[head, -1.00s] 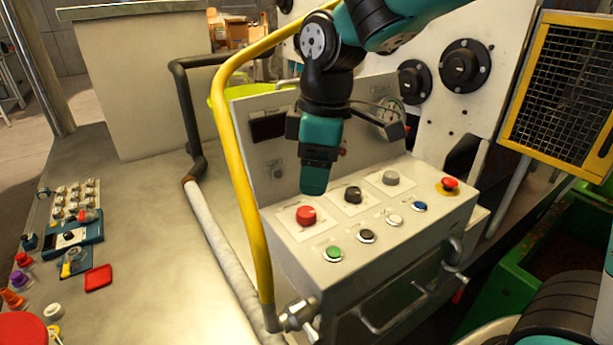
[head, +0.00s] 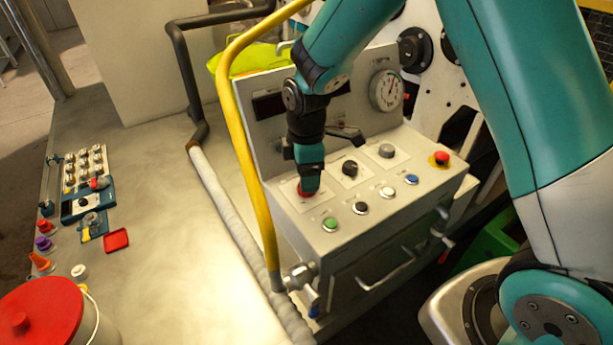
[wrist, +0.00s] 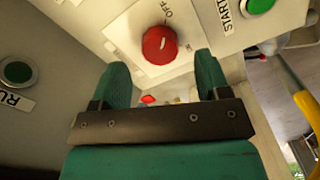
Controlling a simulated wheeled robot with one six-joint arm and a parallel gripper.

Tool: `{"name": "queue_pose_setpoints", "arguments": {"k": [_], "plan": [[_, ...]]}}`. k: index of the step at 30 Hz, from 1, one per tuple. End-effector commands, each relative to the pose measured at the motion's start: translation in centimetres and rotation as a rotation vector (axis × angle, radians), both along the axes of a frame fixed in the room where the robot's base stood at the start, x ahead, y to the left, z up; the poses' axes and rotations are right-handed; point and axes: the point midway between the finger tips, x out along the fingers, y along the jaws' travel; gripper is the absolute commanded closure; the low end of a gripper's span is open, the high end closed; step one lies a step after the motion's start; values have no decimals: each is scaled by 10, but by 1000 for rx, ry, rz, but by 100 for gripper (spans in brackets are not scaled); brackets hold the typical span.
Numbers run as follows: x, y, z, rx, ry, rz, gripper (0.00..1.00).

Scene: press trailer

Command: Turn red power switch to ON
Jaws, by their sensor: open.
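The red power switch (wrist: 159,45) is a round knob with a white pointer line on a white plate on the control box. The word OFF shows on its plate in the wrist view. My gripper (wrist: 160,75) is open, with its two teal fingers apart and pointing toward the knob. The knob shows just beyond the fingertips, between them and not clasped. In the head view my gripper (head: 308,192) hangs over the red power switch (head: 303,190) and hides most of it.
On the panel beside it are a black knob (head: 350,168), a grey knob (head: 387,151), a green button (head: 331,224) and a red emergency button (head: 442,157). A yellow rail (head: 239,140) rises close on the left. A gauge (head: 386,90) stands behind.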

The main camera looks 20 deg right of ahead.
Motion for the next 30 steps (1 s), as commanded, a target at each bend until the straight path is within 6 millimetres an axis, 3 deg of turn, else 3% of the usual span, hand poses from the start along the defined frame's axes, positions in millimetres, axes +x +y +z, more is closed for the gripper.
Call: {"name": "queue_pose_setpoints", "arguments": {"k": [7,17,24,30], "plan": [[0,0,-28,0,1,0,31],[0,0,-33,1,-1,0,31],[0,0,-33,0,0,0,80],[0,0,-33,0,0,-8,80]]}}
